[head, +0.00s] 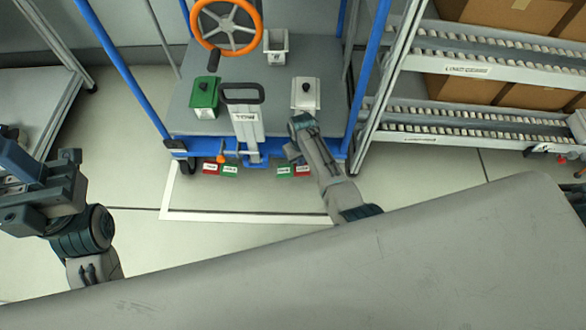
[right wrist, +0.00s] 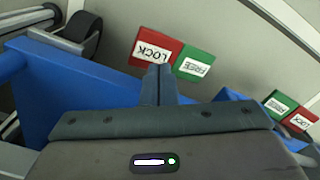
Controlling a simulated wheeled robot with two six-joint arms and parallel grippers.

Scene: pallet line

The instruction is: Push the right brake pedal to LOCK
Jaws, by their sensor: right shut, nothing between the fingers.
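The right brake pedal pair hangs under the cart's front edge: a green FREE plate (head: 284,172) and a red LOCK plate (head: 302,170). In the right wrist view the red LOCK plate (right wrist: 154,48) and green FREE plate (right wrist: 194,66) are just beyond my right gripper (right wrist: 158,70). Its shut, empty fingertips overlap the red plate's edge in the picture, close to the green one; contact cannot be told. In the head view my right gripper (head: 293,152) is by the cart's front bar, partly hidden by my arm. My left gripper (head: 38,190) is at the far left, away from the cart; its jaws are unclear.
The cart's blue front bar (right wrist: 100,88) is close beside the right gripper. A left pedal pair has a red plate (head: 210,168) and a green plate (head: 230,170). A roller rack (head: 455,115) stands right of the cart. Floor in front is clear.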

